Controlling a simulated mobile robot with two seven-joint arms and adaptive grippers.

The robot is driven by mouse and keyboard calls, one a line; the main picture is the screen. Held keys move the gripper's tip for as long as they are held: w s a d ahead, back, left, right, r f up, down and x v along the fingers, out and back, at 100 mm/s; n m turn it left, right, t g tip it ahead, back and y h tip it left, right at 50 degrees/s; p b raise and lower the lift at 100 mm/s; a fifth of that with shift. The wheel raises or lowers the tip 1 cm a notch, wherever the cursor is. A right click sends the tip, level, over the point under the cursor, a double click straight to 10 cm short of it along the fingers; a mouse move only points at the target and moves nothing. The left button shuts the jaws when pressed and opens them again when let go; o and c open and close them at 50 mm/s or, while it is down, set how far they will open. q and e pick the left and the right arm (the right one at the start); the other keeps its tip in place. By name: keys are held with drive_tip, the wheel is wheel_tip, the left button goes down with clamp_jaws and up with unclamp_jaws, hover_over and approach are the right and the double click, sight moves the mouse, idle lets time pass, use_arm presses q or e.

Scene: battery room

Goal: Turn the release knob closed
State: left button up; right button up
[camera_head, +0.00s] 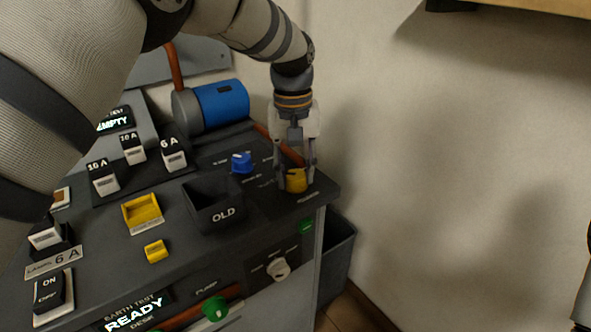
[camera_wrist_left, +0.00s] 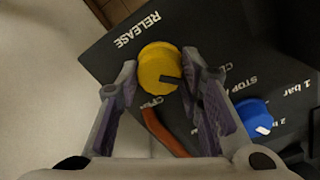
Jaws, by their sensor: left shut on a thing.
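The yellow release knob (camera_head: 297,181) sits on the dark panel at the right end of the desk. My left gripper (camera_head: 296,178) points down over it with a finger on each side. In the left wrist view the left gripper (camera_wrist_left: 160,75) has its fingertips on either side of the round knob (camera_wrist_left: 159,68), shut on it. A dark pointer mark on the knob points right in that view. The label RELEASE is readable beside it; the position labels are partly hidden by the fingers. My right gripper is not clearly in view.
A blue knob (camera_head: 242,161) stands left of the release knob; it also shows in the left wrist view (camera_wrist_left: 255,117). A black bin marked OLD (camera_head: 213,205), a yellow tray (camera_head: 142,212), a blue cylinder (camera_head: 221,101) and several switches share the desk. A wall bounds the right.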

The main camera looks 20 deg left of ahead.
sight(294, 174)
use_arm(q)
drive_tip(key=o, duration=1.2)
drive_tip(key=shift+c, duration=0.2)
wheel_tip(294, 174, up, 12)
drive_tip(key=shift+a, duration=0.2)
drive_tip(key=shift+f, duration=0.1)
